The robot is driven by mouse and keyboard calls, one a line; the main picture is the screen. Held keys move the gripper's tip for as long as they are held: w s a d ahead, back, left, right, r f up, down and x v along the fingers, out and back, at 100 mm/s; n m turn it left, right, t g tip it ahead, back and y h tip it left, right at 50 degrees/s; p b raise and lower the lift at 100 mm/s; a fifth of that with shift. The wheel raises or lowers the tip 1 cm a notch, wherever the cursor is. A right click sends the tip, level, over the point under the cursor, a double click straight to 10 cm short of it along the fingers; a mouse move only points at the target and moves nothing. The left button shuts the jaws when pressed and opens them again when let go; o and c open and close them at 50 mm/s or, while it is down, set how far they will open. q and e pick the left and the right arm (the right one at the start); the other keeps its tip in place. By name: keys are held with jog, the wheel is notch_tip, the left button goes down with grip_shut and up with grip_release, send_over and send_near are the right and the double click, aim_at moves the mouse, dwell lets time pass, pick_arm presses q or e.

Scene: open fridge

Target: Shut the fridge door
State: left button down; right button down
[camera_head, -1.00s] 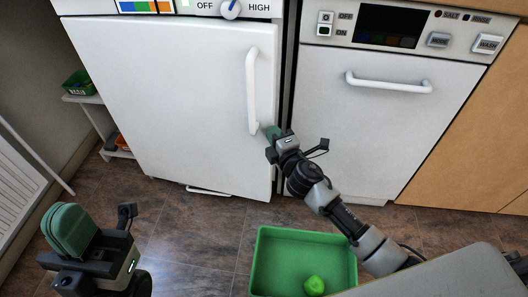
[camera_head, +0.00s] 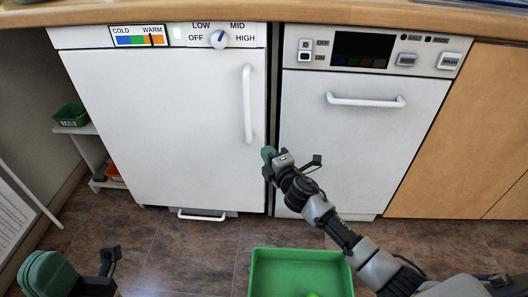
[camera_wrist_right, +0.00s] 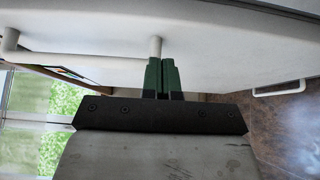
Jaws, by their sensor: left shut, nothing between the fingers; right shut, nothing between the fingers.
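The white fridge door (camera_head: 160,120) with its vertical handle (camera_head: 247,103) is in the middle left of the head view. It looks flush with the cabinet, with no visible gap at its edges. My right gripper (camera_head: 268,153) is shut and empty, at the door's right edge just below the handle. In the right wrist view its green fingers (camera_wrist_right: 162,76) are together close to the white door surface, by the foot of the handle (camera_wrist_right: 155,46); I cannot tell whether they touch. My left gripper (camera_head: 45,274) is shut at the lower left, well away from the door.
A white dishwasher (camera_head: 360,130) stands right of the fridge, with a wooden cabinet beyond. A green crate (camera_head: 300,255) is on the floor in front. A shelf with a green basket (camera_head: 70,114) stands to the left. A countertop runs above.

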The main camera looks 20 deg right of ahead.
jog(key=s+d+p, duration=0.1)
jog(key=s+d, duration=0.2)
jog(key=s, duration=0.4)
jog(key=shift+s+d+p, duration=0.4)
jog(key=shift+f, duration=0.1)
